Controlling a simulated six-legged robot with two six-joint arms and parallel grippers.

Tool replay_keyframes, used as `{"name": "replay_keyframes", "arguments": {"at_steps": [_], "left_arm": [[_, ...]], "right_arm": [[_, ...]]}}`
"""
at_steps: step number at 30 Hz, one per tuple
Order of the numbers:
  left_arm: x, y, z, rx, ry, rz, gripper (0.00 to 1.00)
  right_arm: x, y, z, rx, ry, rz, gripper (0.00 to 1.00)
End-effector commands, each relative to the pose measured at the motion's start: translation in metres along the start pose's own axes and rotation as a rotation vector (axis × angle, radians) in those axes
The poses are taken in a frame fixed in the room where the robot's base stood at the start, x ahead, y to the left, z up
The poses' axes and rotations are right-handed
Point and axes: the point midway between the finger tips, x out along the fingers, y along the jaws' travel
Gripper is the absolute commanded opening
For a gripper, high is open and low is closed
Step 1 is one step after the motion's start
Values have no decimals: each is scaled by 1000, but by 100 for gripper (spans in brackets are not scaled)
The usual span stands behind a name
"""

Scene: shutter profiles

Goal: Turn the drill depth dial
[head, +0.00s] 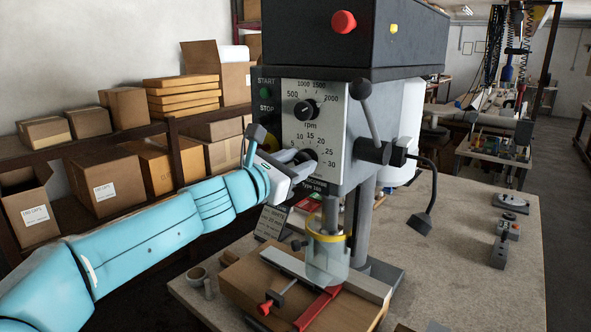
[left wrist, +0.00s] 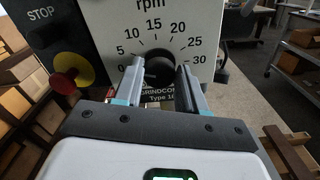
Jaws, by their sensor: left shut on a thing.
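The drill press (head: 355,115) stands on the bench with its white front plate facing me. The lower dial is a dark round knob, mostly hidden by my gripper in the head view; it shows in the left wrist view (left wrist: 160,62). Its scale (left wrist: 156,27) runs from 0 to 30. My left gripper (head: 303,157) reaches in from the left and is shut on the knob, with one finger on each side. The upper rpm dial (head: 305,110) is free. My right gripper is not in view.
A red button (head: 344,22) sits on the drill head. A lever with a dark knob (head: 361,90) rises right of the plate. A clear guard (head: 327,255) hangs below over a wooden block (head: 245,285). Boxes (head: 118,190) fill shelves at left. The bench's right side (head: 465,270) is mostly clear.

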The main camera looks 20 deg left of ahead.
Motion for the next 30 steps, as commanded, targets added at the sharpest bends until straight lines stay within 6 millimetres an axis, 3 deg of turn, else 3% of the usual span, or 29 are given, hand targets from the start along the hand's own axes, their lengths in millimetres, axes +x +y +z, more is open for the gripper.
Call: {"name": "replay_keyframes", "arguments": {"at_steps": [18, 30], "left_arm": [[0, -3, -4, 541, 2, -1, 10], [1, -4, -3, 714, 2, -3, 10]], "right_arm": [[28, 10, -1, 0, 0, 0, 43], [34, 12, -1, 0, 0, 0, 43]]}}
